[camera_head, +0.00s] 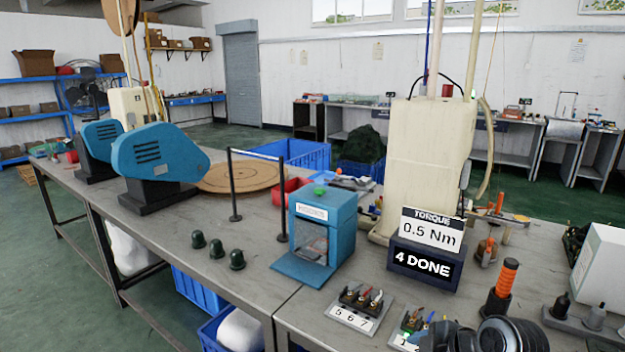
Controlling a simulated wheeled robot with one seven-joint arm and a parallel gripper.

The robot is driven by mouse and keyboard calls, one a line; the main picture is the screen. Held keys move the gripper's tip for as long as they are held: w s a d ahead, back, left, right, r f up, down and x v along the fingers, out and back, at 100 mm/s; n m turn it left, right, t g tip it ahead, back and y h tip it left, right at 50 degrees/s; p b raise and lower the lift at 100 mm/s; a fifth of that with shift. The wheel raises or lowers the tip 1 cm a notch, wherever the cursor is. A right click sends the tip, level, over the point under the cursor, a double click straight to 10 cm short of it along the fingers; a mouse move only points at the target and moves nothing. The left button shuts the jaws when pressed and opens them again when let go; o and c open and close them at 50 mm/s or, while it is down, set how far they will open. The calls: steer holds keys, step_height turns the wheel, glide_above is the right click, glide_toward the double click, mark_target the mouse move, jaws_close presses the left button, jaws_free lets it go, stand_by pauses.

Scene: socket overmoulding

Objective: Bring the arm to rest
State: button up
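Dark rounded parts of my arm show at the bottom edge, right of the middle, low in front of the bench. My gripper's fingers cannot be made out there, and nothing is seen held. The grey workbench (262,290) runs from the left to the right. A sign reading "TORQUE 0.5 Nm" (431,230) stands above a dark display (424,265) that reads "4 DONE". An orange-handled tool (506,278) stands upright in a dark holder just behind my arm.
A tray marked 5, 6, 7 (353,321) and another numbered tray (399,341) lie by my arm. A blue box-shaped fixture (325,223), several green domed parts (237,259) and a tall cream machine (422,150) stand on the bench. A white box (602,265) stands right.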

steer(key=s+a+f+m+t, duration=0.3)
steer(key=s+a+f+m, duration=0.15)
steer(key=s+a, duration=0.35)
steer(key=s+m+t+h, duration=0.2)
steer(key=s+m, duration=0.5)
steer(key=s, duration=0.8)
steer(key=s+d+r+m+t+h, duration=0.1)
steer(key=s+d+r+m, duration=0.1)
steer(key=s+d+r, duration=0.2)
steer(key=s+d+r+m+t+h, duration=0.1)
steer(key=s+d+r, duration=0.4)
steer(key=s+r, duration=0.6)
steer(key=s+m+t, duration=0.1)
steer(key=s, duration=0.6)
steer(key=shift+s+r, duration=0.1)
